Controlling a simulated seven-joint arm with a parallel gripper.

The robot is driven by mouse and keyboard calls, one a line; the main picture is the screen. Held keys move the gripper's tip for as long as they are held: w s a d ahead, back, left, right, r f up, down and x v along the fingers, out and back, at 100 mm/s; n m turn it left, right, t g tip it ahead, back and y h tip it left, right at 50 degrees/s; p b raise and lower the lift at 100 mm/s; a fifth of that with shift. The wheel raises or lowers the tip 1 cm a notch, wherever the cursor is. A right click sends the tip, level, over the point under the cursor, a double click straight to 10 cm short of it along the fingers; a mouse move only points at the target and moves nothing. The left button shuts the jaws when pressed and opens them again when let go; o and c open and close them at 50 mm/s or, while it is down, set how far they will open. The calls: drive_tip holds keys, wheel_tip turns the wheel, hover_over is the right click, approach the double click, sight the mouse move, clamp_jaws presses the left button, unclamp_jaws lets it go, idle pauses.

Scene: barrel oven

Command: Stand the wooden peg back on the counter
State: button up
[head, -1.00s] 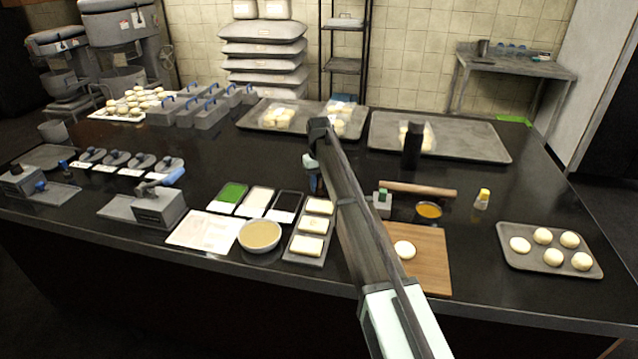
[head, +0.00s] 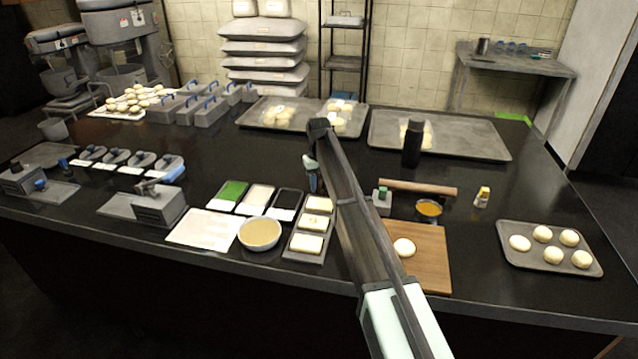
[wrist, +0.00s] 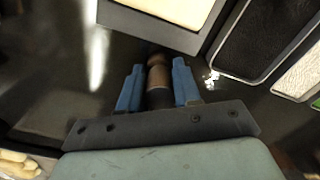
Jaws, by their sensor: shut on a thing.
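The wooden peg (wrist: 158,78) shows in the wrist view as a short brown cylinder between the two blue fingers of my gripper (wrist: 158,88). The gripper is shut on it, one finger on each side. The peg's far end is dark, and I cannot tell whether it touches the counter. In the head view my gripper (head: 313,182) is low over the dark counter (head: 235,165), behind the tray of pale blocks and right of the black-topped tablet. The peg cannot be made out in the head view.
A grey tray with pale blocks (head: 294,255) and a black panel (head: 287,203) lie close to the gripper. To the right are a small grey block (head: 382,204), a rolling pin (head: 418,189), a dark bottle (head: 411,150) and a wooden board (head: 432,268).

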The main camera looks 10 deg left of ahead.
drive_tip(key=o, duration=1)
drive_tip(key=shift+o, duration=0.2)
